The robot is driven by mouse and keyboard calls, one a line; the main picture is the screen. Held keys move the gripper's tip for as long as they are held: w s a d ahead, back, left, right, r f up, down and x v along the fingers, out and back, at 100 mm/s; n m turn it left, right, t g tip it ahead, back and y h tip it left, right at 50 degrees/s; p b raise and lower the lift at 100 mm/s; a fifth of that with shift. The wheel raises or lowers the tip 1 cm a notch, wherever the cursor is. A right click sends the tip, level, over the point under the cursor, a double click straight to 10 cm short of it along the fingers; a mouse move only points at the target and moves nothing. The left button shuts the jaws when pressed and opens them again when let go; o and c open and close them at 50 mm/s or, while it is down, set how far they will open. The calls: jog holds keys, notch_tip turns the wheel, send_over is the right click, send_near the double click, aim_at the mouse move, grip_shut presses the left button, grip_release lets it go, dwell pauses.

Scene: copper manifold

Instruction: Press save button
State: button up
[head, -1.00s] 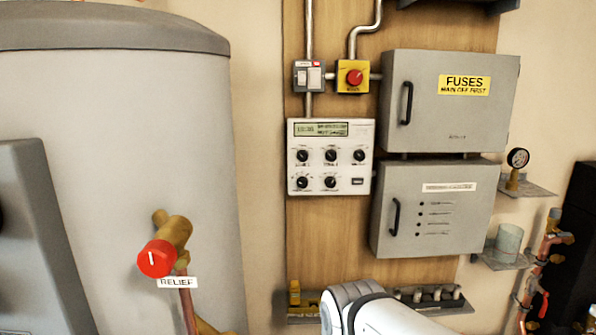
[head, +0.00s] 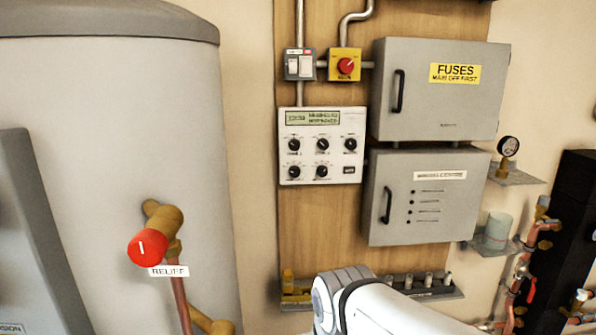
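A white control panel (head: 322,146) is fixed to the wooden board. It has a green display (head: 313,117) at the top and several black knobs in two rows. A small dark rectangular button (head: 349,170) sits at its lower right; its label is too small to read. My arm shows at the bottom middle, below the panel and apart from it. My gripper is not in view.
Two grey cabinets (head: 440,90) (head: 425,197) hang right of the panel. A red rotary switch (head: 345,66) is above it. A shelf (head: 440,293) with small fittings is below. A red relief knob (head: 147,249) sticks out from the tank (head: 110,120) at left.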

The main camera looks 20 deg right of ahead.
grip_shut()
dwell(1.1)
